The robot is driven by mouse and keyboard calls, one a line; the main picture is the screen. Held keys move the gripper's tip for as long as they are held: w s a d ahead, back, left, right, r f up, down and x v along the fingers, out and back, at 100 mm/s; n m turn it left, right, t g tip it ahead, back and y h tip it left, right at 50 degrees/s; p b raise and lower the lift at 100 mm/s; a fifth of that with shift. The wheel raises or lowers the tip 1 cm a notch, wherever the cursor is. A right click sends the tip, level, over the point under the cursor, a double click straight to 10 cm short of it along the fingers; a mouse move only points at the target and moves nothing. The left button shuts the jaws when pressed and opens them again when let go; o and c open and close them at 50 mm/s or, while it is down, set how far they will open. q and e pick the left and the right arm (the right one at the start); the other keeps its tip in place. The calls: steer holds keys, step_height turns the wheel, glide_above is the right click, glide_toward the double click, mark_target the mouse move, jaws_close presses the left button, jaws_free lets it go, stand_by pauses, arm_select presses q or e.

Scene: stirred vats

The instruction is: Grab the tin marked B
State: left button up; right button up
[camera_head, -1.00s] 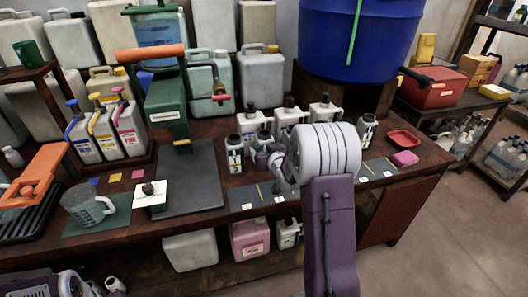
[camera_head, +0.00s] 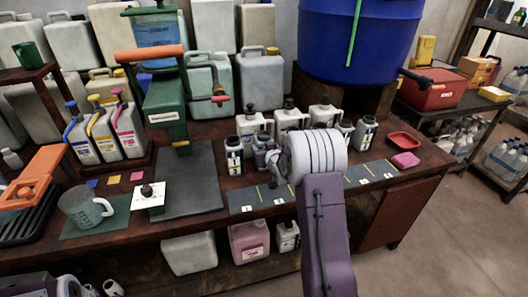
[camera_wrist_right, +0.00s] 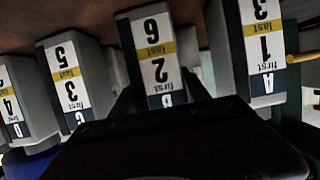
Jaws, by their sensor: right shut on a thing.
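In the right wrist view, the tin marked B (camera_wrist_right: 155,55) stands in the middle, upside down in the picture, with 6, 2 and a yellow band on its label. My right gripper (camera_wrist_right: 155,105) is shut on it; the dark gripper body hides its lower edge and the finger contact. Tin A (camera_wrist_right: 262,45) is at the right, tin C (camera_wrist_right: 70,80) and tin D (camera_wrist_right: 12,105) at the left. In the head view, my right forearm hides part of the tin row; tin A (camera_head: 235,157) stands left of the gripper (camera_head: 266,160).
White bottles with black caps (camera_head: 252,128) stand close behind the tins. Dark numbered pads (camera_head: 247,200) lie in front. A green press (camera_head: 168,105) is at left, a red dish (camera_head: 404,140) and pink sponge (camera_head: 405,160) at right.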

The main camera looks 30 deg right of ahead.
mark_target(266, 139)
steer(key=shift+r, duration=0.1)
step_height(266, 139, up, 5)
steer(key=shift+s+f+p, duration=0.1)
steer(key=shift+f+p, duration=0.05)
steer(key=shift+p, duration=0.8)
steer(key=s+d+r+p, duration=0.1)
steer(key=s+r+p, duration=0.1)
steer(key=s+r, duration=0.4)
steer(key=s, duration=0.5)
steer(key=shift+s+d+p, duration=0.2)
steer(key=shift+s+p, duration=0.05)
steer(key=shift+p, duration=0.15)
